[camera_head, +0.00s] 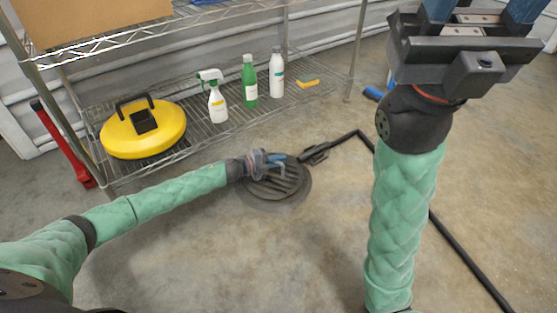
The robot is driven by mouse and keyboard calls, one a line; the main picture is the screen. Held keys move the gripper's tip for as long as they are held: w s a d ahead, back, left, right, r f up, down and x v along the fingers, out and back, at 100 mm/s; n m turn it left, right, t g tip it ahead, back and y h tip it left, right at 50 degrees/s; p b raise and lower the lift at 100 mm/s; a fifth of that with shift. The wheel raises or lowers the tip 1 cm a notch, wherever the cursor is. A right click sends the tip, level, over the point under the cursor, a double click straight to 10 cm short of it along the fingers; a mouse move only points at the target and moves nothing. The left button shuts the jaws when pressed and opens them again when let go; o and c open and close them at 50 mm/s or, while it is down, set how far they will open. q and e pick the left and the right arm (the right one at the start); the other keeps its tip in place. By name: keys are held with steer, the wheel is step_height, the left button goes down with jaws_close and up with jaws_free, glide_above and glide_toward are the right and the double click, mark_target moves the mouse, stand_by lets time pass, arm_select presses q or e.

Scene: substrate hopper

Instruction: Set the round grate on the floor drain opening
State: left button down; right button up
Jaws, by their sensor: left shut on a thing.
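The round grate (283,184) is dark, with slots, low over the floor at the middle of the view. My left gripper (277,162) is shut on it at its far side and covers part of it. The floor drain's dark rim (290,204) shows around the grate's near and right sides. The grate covers the opening; I cannot tell whether it lies flat in it or is slightly above. My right gripper (478,12) is raised at the upper right, its blue fingers wide apart, their tips cut off by the frame edge. It shows nothing held.
A wire shelf (205,145) behind holds a yellow round tool (143,128), a spray bottle (215,98), a green bottle (249,82) and a white bottle (277,75). A black hose or pole (455,245) lies right of the drain. The near floor is clear.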

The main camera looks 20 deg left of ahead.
arm_select(q)
steer(key=shift+r, duration=0.1)
stand_by(0.4)
steer(key=shift+a+r+p, duration=0.1)
steer(key=shift+r+p, duration=0.05)
steer(key=shift+p, duration=0.3)
steer(key=shift+p, duration=0.45)
stand_by(0.4)
steer(key=shift+f, duration=0.25)
stand_by(0.4)
steer(key=shift+f, duration=0.45)
steer(key=shift+f, duration=0.35)
stand_by(0.4)
